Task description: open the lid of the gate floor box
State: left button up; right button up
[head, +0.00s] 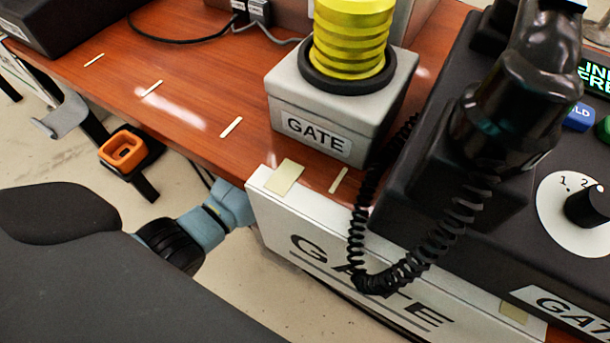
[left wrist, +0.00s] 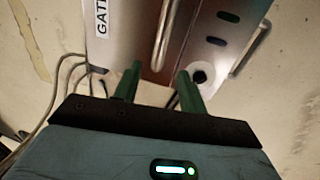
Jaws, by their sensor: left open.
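In the left wrist view, a metal box (left wrist: 125,35) with a GATE label (left wrist: 101,18) fills the upper middle; I take it to be the gate floor box. A pale bar handle (left wrist: 163,35) runs along its middle, beside a panel with dark slots (left wrist: 228,17). I cannot tell whether its lid is open. My left gripper (left wrist: 159,76) is open, its two green fingers pointing at the box's near edge, with nothing seen between them. In the head view the floor box and my left gripper are hidden. My right gripper is in neither view.
The wooden table (head: 190,75) and the white GATE sign (head: 290,215) hang over my left arm. Cables (left wrist: 62,75) run left of the box.

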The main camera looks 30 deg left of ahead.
pick_arm(q)
jog(key=f+b, duration=0.1)
jog(key=f, duration=0.1)
jog(key=f+b, duration=0.1)
jog(key=f, duration=0.1)
jog(key=w+f+b, duration=0.1)
jog(key=f, duration=0.1)
jog(key=shift+b, duration=0.35)
jog(key=shift+w+f+b, duration=0.25)
jog(key=shift+f+b, duration=0.2)
jog(key=shift+f, duration=0.2)
jog(key=shift+c, duration=0.7)
grip_shut()
